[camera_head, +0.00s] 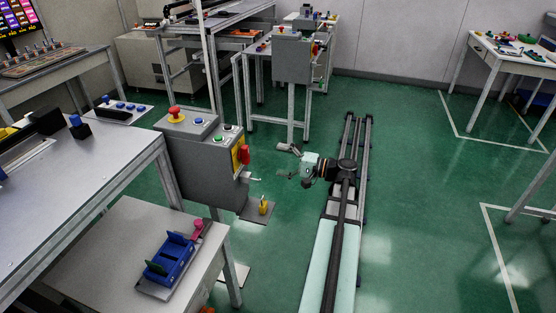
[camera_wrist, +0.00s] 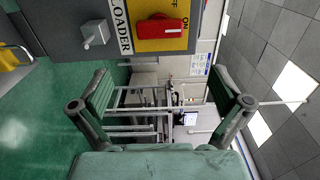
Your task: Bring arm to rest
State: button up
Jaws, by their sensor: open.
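My gripper (camera_head: 286,173) is at the end of my arm, above the green floor and to the right of a grey control box (camera_head: 198,162) in the head view. In the wrist view, its two green-padded fingers (camera_wrist: 164,95) stand wide apart with nothing between them. The wrist view is turned on its side. The control box (camera_wrist: 118,8) fills its top, with a "LOADER" label and a red switch (camera_wrist: 163,28) on a yellow plate. The red switch also shows in the head view (camera_head: 244,155). The gripper appears apart from the box.
My rail (camera_head: 364,150) runs along the floor. A grey-topped table (camera_head: 85,180) and a lower one with a blue fixture (camera_head: 170,257) stand left. A small padlock-like yellow item (camera_head: 263,207) hangs by the box. A white table (camera_head: 510,55) stands far right. Floor right of the rail is clear.

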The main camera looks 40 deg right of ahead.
notch_tip(320, 180, down, 13)
jog(key=s+a+g+h, duration=0.1)
jog(key=a+g+h, duration=0.15)
jog(key=g, duration=0.25)
jog(key=s+a+f+n+g+p, duration=0.1)
jog(key=s+a+f+g, duration=0.15)
jog(key=a+f, duration=0.55)
jog(key=s+a+f+n+g+p, duration=0.15)
jog(key=a+f+g, duration=0.35)
jog(key=f, duration=0.5)
jog(key=s+a+f+n+g+h+p, duration=0.1)
jog(key=s+a+f+n+g+h, duration=0.2)
jog(key=s+a, duration=0.8)
jog(key=s+a+f+n+g+h+p, duration=0.1)
jog(key=s+a+f+n+g+h, duration=0.2)
jog(key=s+a+f+n+g, duration=0.4)
jog(key=s+a+f, duration=0.4)
jog(key=s+a, duration=0.1)
jog(key=s, duration=0.2)
jog(key=shift+s+a, duration=0.2)
jog(key=shift+s, duration=0.15)
